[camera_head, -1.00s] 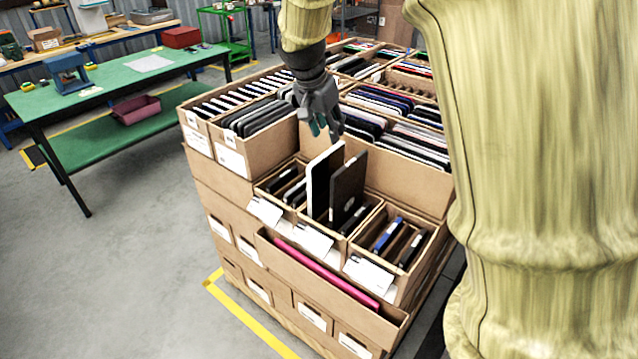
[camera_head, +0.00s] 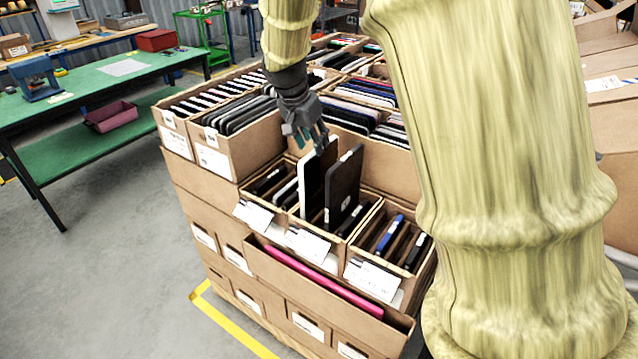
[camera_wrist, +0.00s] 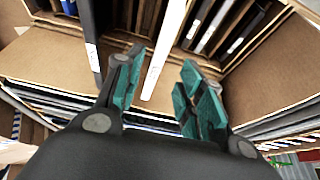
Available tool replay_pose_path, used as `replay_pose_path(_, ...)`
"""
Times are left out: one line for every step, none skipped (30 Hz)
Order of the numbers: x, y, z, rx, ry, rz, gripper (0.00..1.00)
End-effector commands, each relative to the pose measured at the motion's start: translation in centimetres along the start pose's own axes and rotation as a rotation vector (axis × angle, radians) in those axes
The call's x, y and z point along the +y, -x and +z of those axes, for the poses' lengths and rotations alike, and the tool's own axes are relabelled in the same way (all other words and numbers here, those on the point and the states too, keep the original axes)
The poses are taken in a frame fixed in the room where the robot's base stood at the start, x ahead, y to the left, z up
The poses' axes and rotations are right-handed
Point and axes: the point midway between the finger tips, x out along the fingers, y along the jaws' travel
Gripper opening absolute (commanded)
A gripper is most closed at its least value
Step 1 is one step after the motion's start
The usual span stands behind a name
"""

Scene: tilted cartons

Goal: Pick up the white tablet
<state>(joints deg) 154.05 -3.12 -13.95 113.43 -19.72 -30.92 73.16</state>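The white tablet (camera_head: 303,184) stands upright in the middle front carton, showing a white edge and a dark face. A dark tablet (camera_head: 343,187) stands beside it on the right. My gripper (camera_head: 311,143) is at the white tablet's top edge, pointing down. In the wrist view my gripper (camera_wrist: 163,70) is open, with one finger on each side of the white tablet's edge (camera_wrist: 160,54). I see gaps between the fingers and the tablet. The dark tablet (camera_wrist: 90,36) shows just outside the left finger.
The cartons are tilted and packed closely. A taller carton wall (camera_head: 378,165) rises just behind the tablets. Neighbouring front cartons hold small devices, such as a blue one (camera_head: 389,233). A pink item (camera_head: 320,281) lies in the front tray. A green table (camera_head: 85,90) stands at left.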

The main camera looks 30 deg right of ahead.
Motion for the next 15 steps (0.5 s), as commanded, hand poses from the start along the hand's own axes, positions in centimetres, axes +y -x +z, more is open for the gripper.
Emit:
replay_pose_path(0.0,-0.5,0.0,-0.001,0.001,0.002,0.38)
replay_pose_path(0.0,-0.8,0.0,-0.001,0.0,0.001,0.38)
replay_pose_path(0.0,-1.1,0.0,-0.001,-0.001,0.0,0.38)
replay_pose_path(0.0,-1.4,0.0,-0.001,-0.001,0.001,0.38)
replay_pose_path(0.0,-1.6,0.0,-0.001,-0.001,0.001,0.38)
replay_pose_path(0.0,-1.8,0.0,-0.001,0.0,0.001,0.38)
replay_pose_path(0.0,-1.9,0.0,-0.001,0.0,0.0,0.38)
replay_pose_path(0.0,-1.9,0.0,0.0,0.0,0.0,0.38)
replay_pose_path(0.0,-2.0,0.0,0.0,0.0,0.0,0.38)
replay_pose_path(0.1,-2.1,0.0,0.0,0.0,0.0,0.38)
replay_pose_path(0.1,-2.3,-0.1,-0.001,0.0,0.0,0.38)
replay_pose_path(0.1,-2.5,-0.1,-0.001,0.0,0.0,0.38)
replay_pose_path(0.2,-2.8,-0.1,-0.002,-0.001,0.001,0.38)
replay_pose_path(0.2,-3.1,-0.1,-0.003,-0.001,0.002,0.38)
replay_pose_path(0.3,-3.5,-0.1,-0.003,0.001,0.002,0.38)
